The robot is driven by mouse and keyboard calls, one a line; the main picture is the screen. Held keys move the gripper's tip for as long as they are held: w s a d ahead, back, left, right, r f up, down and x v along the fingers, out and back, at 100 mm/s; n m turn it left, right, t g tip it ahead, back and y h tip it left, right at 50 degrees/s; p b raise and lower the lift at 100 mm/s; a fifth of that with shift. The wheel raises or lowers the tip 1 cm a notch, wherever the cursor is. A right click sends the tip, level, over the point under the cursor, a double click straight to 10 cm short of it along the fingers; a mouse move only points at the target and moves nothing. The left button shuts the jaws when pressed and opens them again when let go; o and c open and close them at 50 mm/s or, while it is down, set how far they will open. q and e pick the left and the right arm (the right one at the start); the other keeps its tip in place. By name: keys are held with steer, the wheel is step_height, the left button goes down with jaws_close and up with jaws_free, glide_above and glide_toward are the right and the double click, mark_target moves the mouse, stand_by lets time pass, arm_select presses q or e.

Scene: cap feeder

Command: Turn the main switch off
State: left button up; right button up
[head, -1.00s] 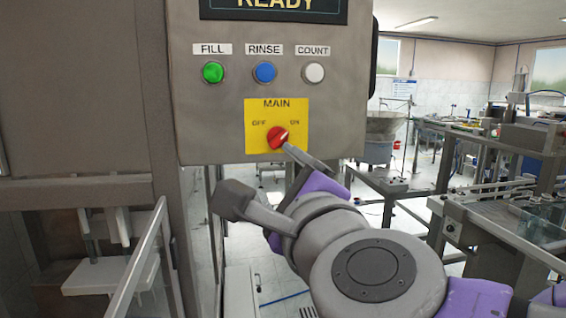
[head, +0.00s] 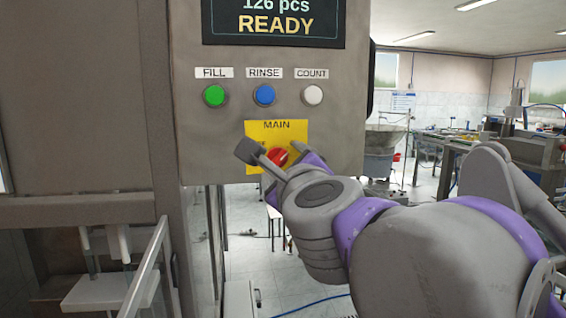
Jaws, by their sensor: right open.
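The red main switch knob (head: 277,157) sits on a yellow plate (head: 277,131) marked MAIN, low on the grey control panel. My right gripper (head: 279,160) is open in front of the plate. One finger shows at the left of the knob and the other at its right. I cannot tell whether they touch it. The fingers cover the OFF and ON labels, and the knob's pointer is mostly hidden. My left gripper is not in view.
Green FILL (head: 214,95), blue RINSE (head: 264,95) and white COUNT (head: 312,95) buttons sit above the plate. The display (head: 274,24) reads 126 pcs READY. A clear guard edge (head: 146,270) stands at lower left. Machines stand behind at right.

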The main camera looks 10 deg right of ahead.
jaws_close()
stand_by(0.5)
steer(key=shift+n, duration=0.3)
steer(key=n, duration=0.2)
steer(key=shift+n, duration=0.4)
steer(key=n, duration=0.4)
steer(key=shift+r+n, duration=0.15)
steer(key=shift+n, duration=0.15)
steer(key=n, duration=0.5)
steer(key=shift+r, duration=0.1)
steer(key=shift+r+n+b, duration=0.1)
steer(key=shift+n+b, duration=0.3)
steer(key=shift+n, duration=2)
